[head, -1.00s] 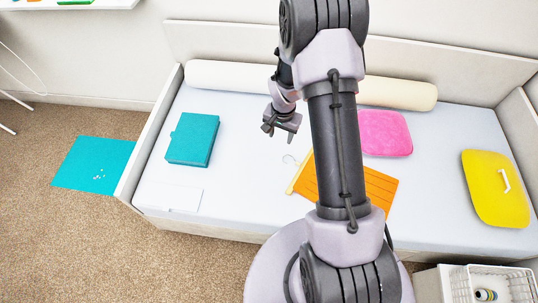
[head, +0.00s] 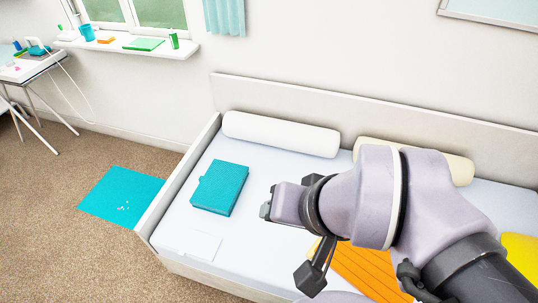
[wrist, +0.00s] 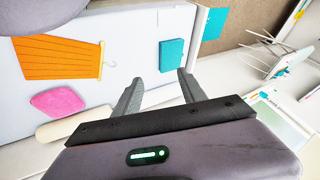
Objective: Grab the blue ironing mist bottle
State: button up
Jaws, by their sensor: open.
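A small blue object (head: 17,46) stands at the far left of the head view on the ironing board (head: 18,70); it may be the mist bottle, but it is too small to be sure. A teal iron-like thing (head: 38,50) is beside it. My gripper (wrist: 158,88) is open and empty in the wrist view, its two fingers apart above the bed. It is far from the ironing board, which appears at the right of the wrist view (wrist: 288,65). In the head view my arm hangs over the bed.
The bed (head: 190,226) fills the middle, with a teal box (head: 219,188) and bolsters (head: 281,134). A windowsill (head: 130,46) holds a blue cup (head: 87,32) and a green bottle (head: 173,40). A teal mat (head: 121,196) lies on open carpet left of the bed.

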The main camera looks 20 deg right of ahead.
aim_at(16, 45)
jog(key=j, duration=0.55)
jog(key=i+j, duration=0.1)
jog(key=j, duration=0.45)
jog(key=i+j+u, duration=0.1)
jog(key=j, duration=1)
jog(key=i+j+u, duration=0.15)
jog(key=i+j, duration=1.2)
jog(key=i+j+u, duration=0.2)
jog(key=i+j, duration=1.45)
jog(key=i, duration=0.25)
jog(key=i+j, duration=0.2)
jog(key=i, duration=0.35)
jog(key=i+j, duration=0.25)
jog(key=i, duration=0.25)
jog(key=i+j+u, duration=0.1)
jog(key=i, duration=0.4)
jog(key=i+j, duration=0.3)
jog(key=i, duration=0.25)
jog(key=i+j, duration=0.2)
jog(key=i, duration=0.3)
